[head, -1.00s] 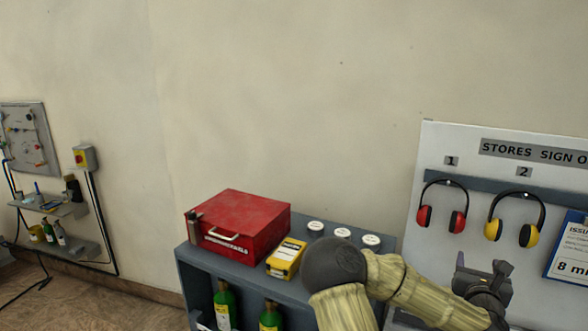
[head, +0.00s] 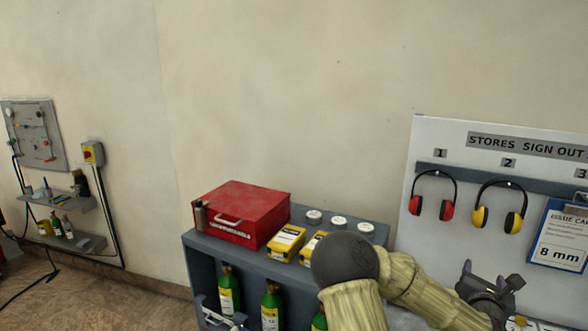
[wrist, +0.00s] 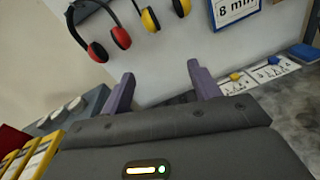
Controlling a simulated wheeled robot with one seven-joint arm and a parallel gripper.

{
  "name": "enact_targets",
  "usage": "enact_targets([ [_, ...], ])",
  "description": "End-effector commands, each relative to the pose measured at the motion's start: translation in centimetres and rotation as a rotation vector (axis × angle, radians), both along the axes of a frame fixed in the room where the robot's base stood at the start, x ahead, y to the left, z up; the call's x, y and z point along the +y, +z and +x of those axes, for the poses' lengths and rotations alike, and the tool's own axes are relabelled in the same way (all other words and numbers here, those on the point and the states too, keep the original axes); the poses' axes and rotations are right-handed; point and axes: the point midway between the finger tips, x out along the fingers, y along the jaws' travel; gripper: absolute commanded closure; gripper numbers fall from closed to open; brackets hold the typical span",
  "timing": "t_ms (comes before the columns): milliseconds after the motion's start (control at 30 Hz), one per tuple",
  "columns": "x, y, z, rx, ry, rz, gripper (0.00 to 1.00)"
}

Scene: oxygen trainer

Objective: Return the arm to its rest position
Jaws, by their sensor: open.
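My arm (head: 408,281) reaches across the lower right of the head view, in front of the shelf unit. The fingers point toward the lower part of the board and touch nothing that I can see.
The shelf unit (head: 205,248) carries a red toolbox (head: 240,212), yellow boxes (head: 286,242) and white-lidded jars (head: 314,216). The board (head: 430,135) holds red (head: 447,208) and yellow earmuffs (head: 479,216) and a blue-framed card (head: 563,240). Open floor (head: 100,300) lies at left.

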Motion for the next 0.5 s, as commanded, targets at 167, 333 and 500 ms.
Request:
enact_targets([
  [167,-0.1,-2.2,-0.8,-0.066,-0.077,0.212,0.38],
  [333,0.8,-5.1,-1.5,-0.146,-0.174,0.48,0.38],
  [500,3.9,-9.0,-2.4,-0.253,-0.333,0.873,0.38],
])
